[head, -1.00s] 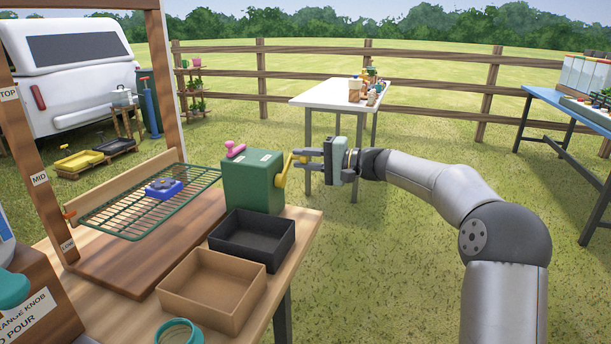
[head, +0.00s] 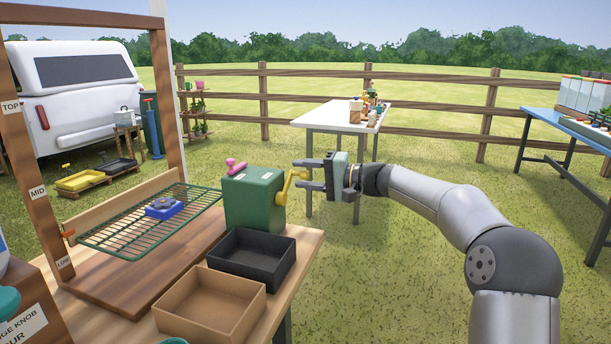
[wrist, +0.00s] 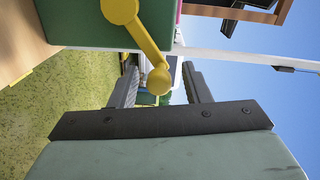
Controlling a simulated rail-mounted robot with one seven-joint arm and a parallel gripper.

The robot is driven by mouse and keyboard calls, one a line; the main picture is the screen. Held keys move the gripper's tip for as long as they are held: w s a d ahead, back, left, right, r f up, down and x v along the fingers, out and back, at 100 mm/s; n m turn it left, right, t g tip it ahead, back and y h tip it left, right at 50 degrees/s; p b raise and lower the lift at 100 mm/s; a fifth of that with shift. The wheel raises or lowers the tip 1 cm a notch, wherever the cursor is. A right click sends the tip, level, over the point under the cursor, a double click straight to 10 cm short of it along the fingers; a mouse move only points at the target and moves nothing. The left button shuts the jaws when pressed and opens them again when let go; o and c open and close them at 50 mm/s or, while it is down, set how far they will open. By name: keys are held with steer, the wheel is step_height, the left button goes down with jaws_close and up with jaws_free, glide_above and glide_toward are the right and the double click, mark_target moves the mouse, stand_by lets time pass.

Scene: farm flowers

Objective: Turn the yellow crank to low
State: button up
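The yellow crank (head: 287,186) is on the right side of a green box (head: 252,199), its arm angled up to a round knob. My gripper (head: 297,175) is at the knob from the right, fingers apart. In the wrist view the crank (wrist: 146,36) reaches down from the green box, and its knob shows between the spread fingers of my gripper (wrist: 160,76), with gaps visible on both sides. A green wire rack (head: 130,238) sits low in a wooden frame. Its orange pointer (head: 68,234) is a little above the LOW label (head: 63,262), well below MID (head: 37,192).
A blue object (head: 165,208) lies on the rack. A pink handle (head: 235,166) is on top of the green box. A black tray (head: 252,257) and a brown tray (head: 209,306) stand in front of it. Open grass lies right of the bench.

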steer(key=p+v, duration=0.2)
steer(key=v, duration=1.5)
steer(key=shift+d, duration=0.2)
steer(key=shift+s+r, duration=0.1)
